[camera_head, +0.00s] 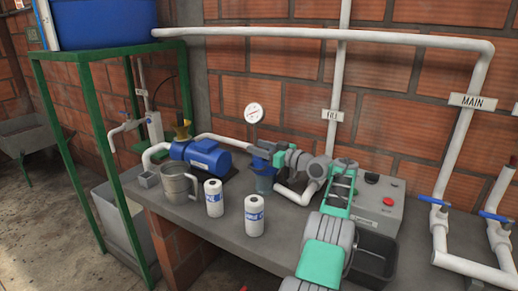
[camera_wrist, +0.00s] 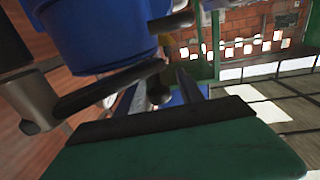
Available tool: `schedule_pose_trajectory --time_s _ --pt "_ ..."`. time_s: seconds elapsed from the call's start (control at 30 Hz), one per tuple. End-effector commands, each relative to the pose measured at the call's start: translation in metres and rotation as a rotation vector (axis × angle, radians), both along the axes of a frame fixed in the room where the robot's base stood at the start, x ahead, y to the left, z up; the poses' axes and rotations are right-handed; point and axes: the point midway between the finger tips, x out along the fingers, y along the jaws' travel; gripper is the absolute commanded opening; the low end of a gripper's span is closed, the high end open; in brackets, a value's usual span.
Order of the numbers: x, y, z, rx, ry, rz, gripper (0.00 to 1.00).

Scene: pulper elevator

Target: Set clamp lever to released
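In the camera_head view, the blue-bowled filter (camera_head: 264,182) stands on the bench between the blue pump and my arm. I cannot make out a clamp lever there. In the camera_wrist view, a large blue cylinder (camera_wrist: 95,35) fills the upper left. A dark rounded bar (camera_wrist: 105,88) runs beneath it from a grey block; it may be the clamp lever, but I cannot tell its setting. My gripper (camera_wrist: 165,85) shows as two dark fingers with a gap, beyond the green body. They are close to the bar; I cannot tell whether they touch it.
A blue pump (camera_head: 204,156), a metal jug (camera_head: 178,184) and two white cartridges (camera_head: 213,198) (camera_head: 254,215) stand on the bench. A grey box with a red button (camera_head: 373,205) and a dark tray (camera_head: 372,262) are right of my arm. White pipes run along the wall.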

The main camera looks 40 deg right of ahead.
Motion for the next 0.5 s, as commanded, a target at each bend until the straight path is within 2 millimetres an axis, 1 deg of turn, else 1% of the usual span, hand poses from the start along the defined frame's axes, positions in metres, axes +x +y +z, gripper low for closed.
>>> schedule_pose_trajectory --time_s 0.27,0.37,0.47,0.5 --pt "-0.004 -0.001 0.000 0.001 0.000 -0.001 0.45" --pt "-0.016 -0.004 -0.001 0.002 0.000 -0.004 0.45" --pt "-0.039 -0.008 -0.001 0.001 0.000 -0.005 0.45" --pt "-0.051 -0.009 -0.002 0.002 0.000 -0.005 0.45"
